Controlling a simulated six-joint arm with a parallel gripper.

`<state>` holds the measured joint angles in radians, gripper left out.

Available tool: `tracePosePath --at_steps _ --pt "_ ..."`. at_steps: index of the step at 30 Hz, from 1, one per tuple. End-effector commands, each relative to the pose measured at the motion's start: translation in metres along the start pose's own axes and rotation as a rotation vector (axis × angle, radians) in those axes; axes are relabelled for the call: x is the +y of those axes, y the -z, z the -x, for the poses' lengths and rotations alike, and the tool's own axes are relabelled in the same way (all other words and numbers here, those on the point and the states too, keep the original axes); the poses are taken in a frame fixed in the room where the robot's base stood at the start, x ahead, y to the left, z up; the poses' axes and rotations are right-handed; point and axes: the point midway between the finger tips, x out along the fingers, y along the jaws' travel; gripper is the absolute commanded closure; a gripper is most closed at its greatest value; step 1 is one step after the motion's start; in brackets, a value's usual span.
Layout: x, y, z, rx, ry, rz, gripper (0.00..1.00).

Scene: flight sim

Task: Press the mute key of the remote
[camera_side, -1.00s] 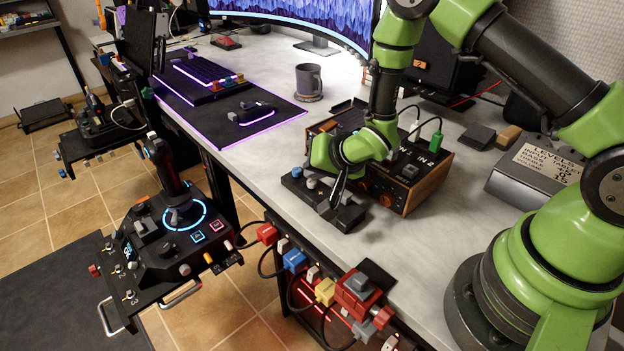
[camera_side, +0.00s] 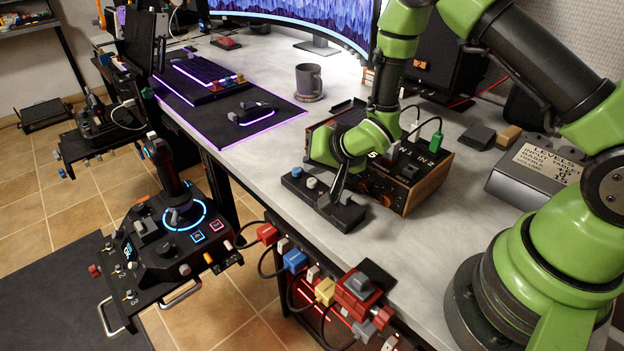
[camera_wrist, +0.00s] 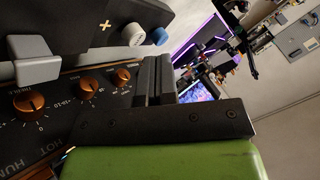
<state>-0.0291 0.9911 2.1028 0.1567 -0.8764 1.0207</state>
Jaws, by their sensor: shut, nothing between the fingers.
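A black box-shaped remote (camera_side: 296,189) lies near the desk's front edge. A blue key and a white key sit towards its left end, and grey parts show towards its right end. In the wrist view the remote (camera_wrist: 65,18) fills the upper left, with a plus mark, a white key (camera_wrist: 133,34), a blue key (camera_wrist: 159,36) and a larger grey key (camera_wrist: 35,62). I cannot read which is mute. My gripper (camera_side: 338,192) is shut and empty, pointing down over the remote's right half. Its fingers (camera_wrist: 158,65) show beside the remote; contact is unclear.
A wood-sided box (camera_side: 425,188) with orange knobs stands just behind the remote, close to my wrist. A grey mug (camera_side: 309,80) stands further back. Red, blue and yellow connectors (camera_side: 295,260) line the desk's front edge. Clear desk (camera_side: 410,255) lies right of the remote.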

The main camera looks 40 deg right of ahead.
Motion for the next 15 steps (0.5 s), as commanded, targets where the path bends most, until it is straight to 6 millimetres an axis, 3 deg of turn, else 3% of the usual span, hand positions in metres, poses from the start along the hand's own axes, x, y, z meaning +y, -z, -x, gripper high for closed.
tracePosePath --at_steps 8,15 --pt "0.0 0.0 0.001 0.0 0.0 0.0 1.0" --pt "-0.011 0.011 0.014 0.003 0.002 -0.001 1.0"
